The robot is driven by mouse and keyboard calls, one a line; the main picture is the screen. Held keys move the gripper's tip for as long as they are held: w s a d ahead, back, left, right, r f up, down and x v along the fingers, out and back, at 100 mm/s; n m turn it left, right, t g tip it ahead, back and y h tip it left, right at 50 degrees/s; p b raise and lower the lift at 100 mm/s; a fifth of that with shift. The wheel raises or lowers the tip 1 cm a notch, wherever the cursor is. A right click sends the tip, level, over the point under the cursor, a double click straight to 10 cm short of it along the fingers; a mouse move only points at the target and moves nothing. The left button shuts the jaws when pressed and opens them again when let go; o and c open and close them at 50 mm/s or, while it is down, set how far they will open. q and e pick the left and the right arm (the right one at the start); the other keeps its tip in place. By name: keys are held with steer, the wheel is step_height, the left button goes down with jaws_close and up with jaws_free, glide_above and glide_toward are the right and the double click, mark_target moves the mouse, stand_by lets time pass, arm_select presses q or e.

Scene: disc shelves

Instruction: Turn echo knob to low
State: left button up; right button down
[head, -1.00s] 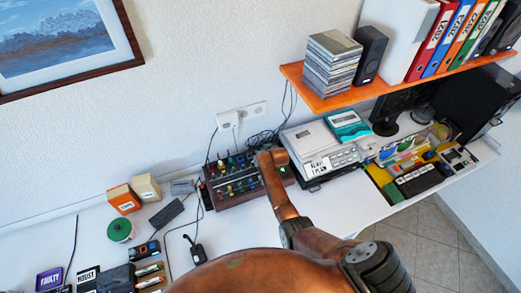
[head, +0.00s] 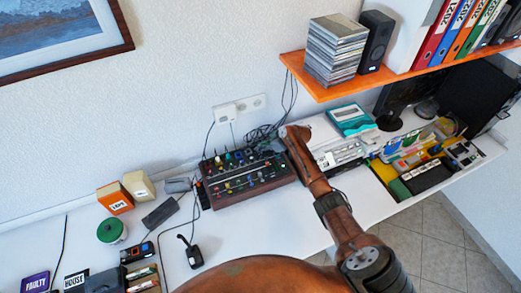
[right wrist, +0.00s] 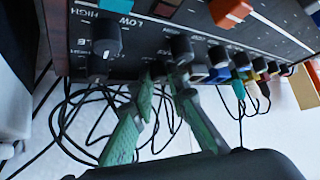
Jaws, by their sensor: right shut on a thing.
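The dark mixer with rows of coloured knobs (head: 247,180) stands on the white desk by the wall. My right arm reaches to its right end in the head view, where the arm hides the fingers. In the right wrist view my right gripper (right wrist: 164,84) has its two green fingers closed in on a small dark knob at the panel edge, mostly hidden between the tips. A black knob (right wrist: 106,44) beside it has HIGH and LOW marks around it. I cannot read an echo label. My left gripper is out of view.
Black cables (right wrist: 75,125) hang behind the panel. In the head view a teal-topped device (head: 351,119) and an orange shelf (head: 308,83) with CD cases lie to the right.

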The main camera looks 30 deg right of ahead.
stand_by(0.4)
steer(key=c, duration=1.9)
jaws_free()
steer(key=shift+v, duration=3.95)
